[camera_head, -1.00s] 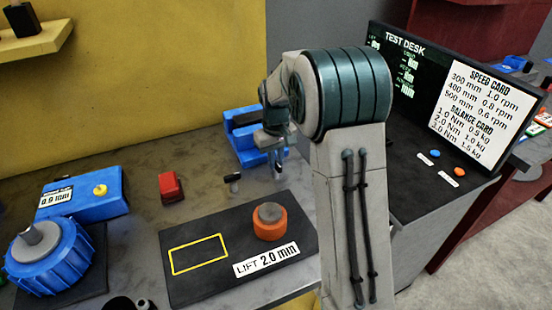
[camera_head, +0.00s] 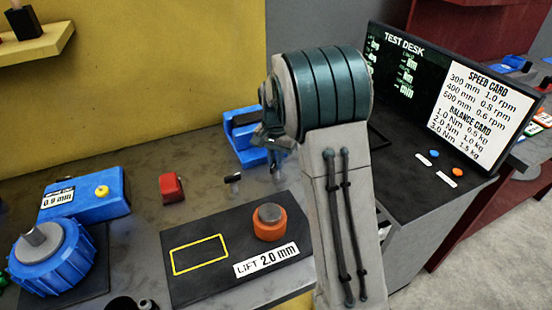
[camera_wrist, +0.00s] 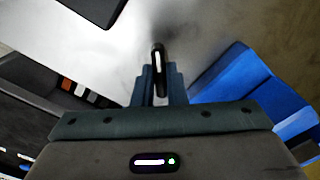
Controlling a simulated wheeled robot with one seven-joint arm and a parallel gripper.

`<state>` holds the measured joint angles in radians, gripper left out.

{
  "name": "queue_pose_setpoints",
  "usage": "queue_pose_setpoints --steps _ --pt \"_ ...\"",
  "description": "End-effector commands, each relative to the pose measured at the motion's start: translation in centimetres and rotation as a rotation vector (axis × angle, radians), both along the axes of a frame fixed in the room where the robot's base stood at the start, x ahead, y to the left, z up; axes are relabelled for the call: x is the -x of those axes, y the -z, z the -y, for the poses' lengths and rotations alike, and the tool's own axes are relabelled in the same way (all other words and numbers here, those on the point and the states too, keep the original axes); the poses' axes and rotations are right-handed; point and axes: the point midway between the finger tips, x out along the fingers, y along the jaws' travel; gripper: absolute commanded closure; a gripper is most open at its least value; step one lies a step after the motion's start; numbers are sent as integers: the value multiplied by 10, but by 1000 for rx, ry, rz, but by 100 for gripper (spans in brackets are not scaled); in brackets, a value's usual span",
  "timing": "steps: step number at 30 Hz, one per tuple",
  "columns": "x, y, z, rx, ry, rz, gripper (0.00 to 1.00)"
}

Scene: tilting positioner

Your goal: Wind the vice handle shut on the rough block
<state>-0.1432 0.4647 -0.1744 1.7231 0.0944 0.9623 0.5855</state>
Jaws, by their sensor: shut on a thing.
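The blue vice (camera_head: 235,150) stands on the grey bench near the yellow wall, partly behind my arm in the head view. It also fills the right of the wrist view (camera_wrist: 250,85). My gripper (camera_head: 276,168) is low beside the vice's front right. In the wrist view my gripper (camera_wrist: 159,85) is shut on a slim dark upright piece with a pale stripe, which looks like the vice handle (camera_wrist: 158,58). How the handle joins the vice is hidden. I cannot make out the rough block; the inside of the vice shows only dark.
A small black piece (camera_head: 233,179) stands on the bench left of my gripper. A red block (camera_head: 171,188) and blue wheel (camera_head: 52,262) are left; the test desk (camera_head: 425,150) is right.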

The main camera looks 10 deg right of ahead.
Motion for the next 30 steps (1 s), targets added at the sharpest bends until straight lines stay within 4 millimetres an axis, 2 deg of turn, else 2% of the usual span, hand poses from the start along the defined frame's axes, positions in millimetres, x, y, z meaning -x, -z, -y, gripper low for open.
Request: queue_pose_setpoints --steps 13,30 --pt "-1 -1 0 -1 233 2 100" --pt "-1 -1 0 -2 269 3 100"
